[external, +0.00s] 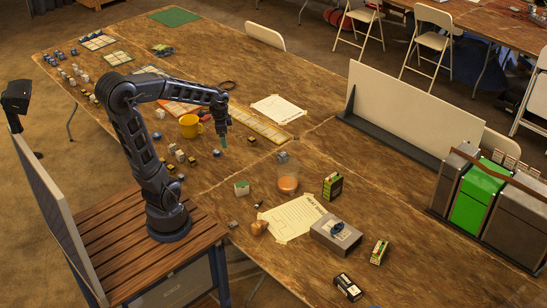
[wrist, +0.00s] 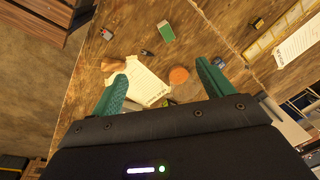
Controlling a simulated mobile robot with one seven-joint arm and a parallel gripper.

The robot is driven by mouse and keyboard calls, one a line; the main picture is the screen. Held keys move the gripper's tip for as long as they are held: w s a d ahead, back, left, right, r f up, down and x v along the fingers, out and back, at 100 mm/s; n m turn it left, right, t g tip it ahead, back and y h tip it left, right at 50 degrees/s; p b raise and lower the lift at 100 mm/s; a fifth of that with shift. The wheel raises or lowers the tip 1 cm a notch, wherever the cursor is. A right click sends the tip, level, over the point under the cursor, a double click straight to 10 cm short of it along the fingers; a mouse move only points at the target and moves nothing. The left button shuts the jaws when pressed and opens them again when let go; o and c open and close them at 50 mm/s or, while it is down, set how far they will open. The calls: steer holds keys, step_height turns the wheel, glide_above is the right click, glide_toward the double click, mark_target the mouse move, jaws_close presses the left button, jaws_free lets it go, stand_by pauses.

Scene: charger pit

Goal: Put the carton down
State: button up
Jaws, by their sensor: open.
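A small white carton with a green top (external: 242,187) stands on the wooden table near its front edge. In the wrist view its green top (wrist: 166,31) shows beyond the fingers, apart from them. My gripper (external: 223,140) hangs above the table to the right of the yellow mug, with nothing in it. In the wrist view my gripper (wrist: 162,82) has its two green fingers spread wide, with only table, paper and an orange disc seen between or near them.
A clear jar with orange contents (external: 287,184) stands right of the carton. A printed sheet (external: 292,218), a brown lump (external: 260,227), a grey box (external: 336,234) and dark green-yellow boxes (external: 332,187) lie nearby. A yellow mug (external: 190,126) stands left. Bare table lies around the carton.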

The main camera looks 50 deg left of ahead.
steer(key=s+d+r+n+t, duration=0.1)
steer(key=s+r+n+t, duration=0.1)
steer(key=s+r+n, duration=0.6)
steer(key=shift+s+d+t+h, duration=0.3)
steer(key=shift+s+d+t, duration=0.1)
steer(key=shift+s, duration=1.15)
